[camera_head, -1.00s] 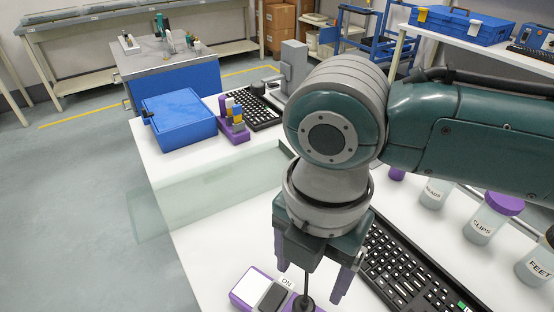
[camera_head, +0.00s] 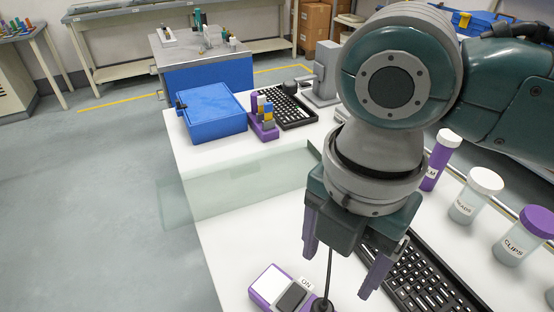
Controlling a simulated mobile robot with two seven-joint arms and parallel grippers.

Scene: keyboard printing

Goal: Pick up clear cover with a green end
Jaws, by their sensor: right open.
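My right gripper (camera_head: 342,262) points down with its two purple fingers spread, open and empty. It hangs above the white bench. A black keyboard (camera_head: 425,280) lies behind and right of it, partly hidden by the gripper. My left gripper is not in view.
A purple and white device (camera_head: 268,285) with a black cable sits below the gripper. Jars with a white lid (camera_head: 483,182) and a purple lid (camera_head: 538,222) stand at the right. A blue case (camera_head: 212,112) and a second keyboard (camera_head: 290,108) are farther back.

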